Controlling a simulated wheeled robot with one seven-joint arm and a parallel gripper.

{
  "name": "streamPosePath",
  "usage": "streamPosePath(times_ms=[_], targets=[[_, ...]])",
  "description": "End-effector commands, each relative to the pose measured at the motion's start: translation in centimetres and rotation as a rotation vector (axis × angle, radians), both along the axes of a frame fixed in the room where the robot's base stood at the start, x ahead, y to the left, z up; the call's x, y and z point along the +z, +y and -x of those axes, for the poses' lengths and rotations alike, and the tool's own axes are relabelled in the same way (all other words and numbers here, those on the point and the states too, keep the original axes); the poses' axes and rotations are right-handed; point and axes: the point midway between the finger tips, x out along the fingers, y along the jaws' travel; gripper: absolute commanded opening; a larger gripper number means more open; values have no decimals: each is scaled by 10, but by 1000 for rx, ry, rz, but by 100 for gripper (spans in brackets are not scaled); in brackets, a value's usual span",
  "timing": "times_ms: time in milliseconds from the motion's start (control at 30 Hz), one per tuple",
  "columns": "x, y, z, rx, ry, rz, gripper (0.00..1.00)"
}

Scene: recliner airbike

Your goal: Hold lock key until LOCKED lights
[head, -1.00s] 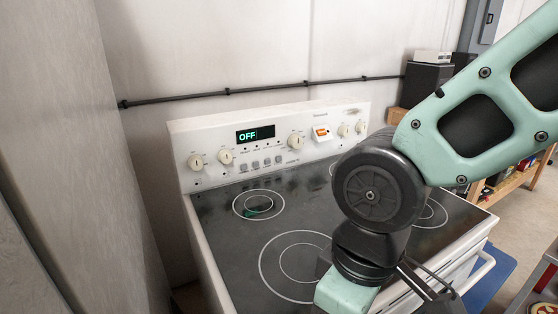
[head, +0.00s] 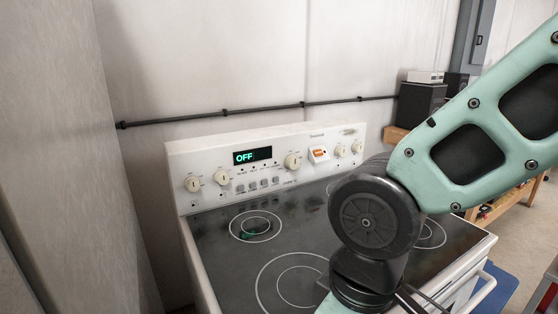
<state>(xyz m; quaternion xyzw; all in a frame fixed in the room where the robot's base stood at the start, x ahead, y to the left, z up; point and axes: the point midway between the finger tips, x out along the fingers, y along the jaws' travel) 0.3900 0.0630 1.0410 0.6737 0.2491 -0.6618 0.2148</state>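A white stove (head: 195,235) with a black glass top stands ahead of me. Its upright control panel (head: 215,165) carries a display (head: 252,156) that reads "OFF" in green. Below the display is a row of small grey keys (head: 264,183); their labels are too small to read, so I cannot tell which is the lock key. My arm crosses the right side of the head view, over the cooktop and apart from the panel. My gripper's fingertips are not shown; the wrist end runs off the bottom edge.
Round knobs (head: 292,162) flank the keys, and an orange rocker switch (head: 319,153) sits right of the middle. A grey wall or cabinet side (head: 75,130) stands close on the left. A black box (head: 420,104) is at the back right. The cooktop's left part is clear.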

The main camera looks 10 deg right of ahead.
Motion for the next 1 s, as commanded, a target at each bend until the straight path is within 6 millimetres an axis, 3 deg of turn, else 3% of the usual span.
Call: streamPosePath(times_ms=[233,367,400,1000], targets=[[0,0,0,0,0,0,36],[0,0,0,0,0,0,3],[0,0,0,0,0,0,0],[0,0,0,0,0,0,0]])
